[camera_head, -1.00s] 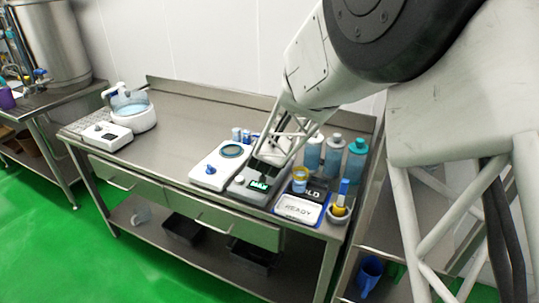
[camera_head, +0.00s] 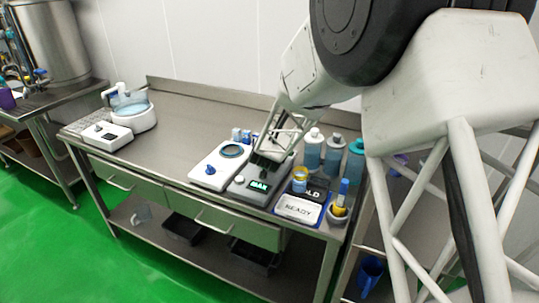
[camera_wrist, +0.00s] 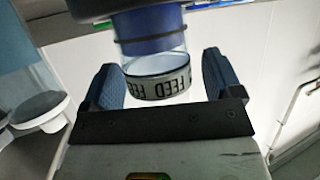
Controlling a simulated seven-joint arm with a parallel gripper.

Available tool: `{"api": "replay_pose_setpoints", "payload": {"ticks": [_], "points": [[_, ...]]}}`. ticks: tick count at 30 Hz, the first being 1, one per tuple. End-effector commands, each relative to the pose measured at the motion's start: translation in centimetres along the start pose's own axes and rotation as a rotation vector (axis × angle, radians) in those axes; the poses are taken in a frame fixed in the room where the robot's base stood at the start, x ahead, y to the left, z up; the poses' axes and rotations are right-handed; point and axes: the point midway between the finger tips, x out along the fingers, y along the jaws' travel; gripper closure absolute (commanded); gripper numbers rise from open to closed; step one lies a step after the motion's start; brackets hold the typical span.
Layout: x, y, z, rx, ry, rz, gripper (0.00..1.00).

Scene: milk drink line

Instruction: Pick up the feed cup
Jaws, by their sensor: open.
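The feed cup (camera_wrist: 158,84), clear with a dark blue part and a pale band printed FEED, is between the two fingers in the wrist view. My gripper (camera_wrist: 160,78) is open, with one blue-padded finger on each side of the cup and a visible gap at both. In the head view my gripper (camera_head: 266,160) is low over the grey device with a green display (camera_head: 258,186). I cannot make out the feed cup there; my gripper and wrist frame cover that spot.
Right of the device are a small yellow-and-blue container (camera_head: 300,178), a READY card (camera_head: 299,208) and several blue bottles (camera_head: 333,155). A white device with a round plate (camera_head: 222,163) stands to the left. The table's left middle (camera_head: 185,125) is clear.

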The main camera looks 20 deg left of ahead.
Motion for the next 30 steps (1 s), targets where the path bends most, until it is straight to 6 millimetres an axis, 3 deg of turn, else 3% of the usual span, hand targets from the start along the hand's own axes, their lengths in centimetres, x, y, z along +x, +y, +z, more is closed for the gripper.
{"api": "replay_pose_setpoints", "payload": {"ticks": [4, 17, 30], "points": [[-0.01, 0.0, 0.0, 0.0, 0.0, 0.0, 0.15], [-0.01, -0.01, -0.05, 0.0, 0.001, 0.0, 0.79], [-0.34, -0.01, -0.87, 0.001, 0.002, 0.0, 0.79]]}}
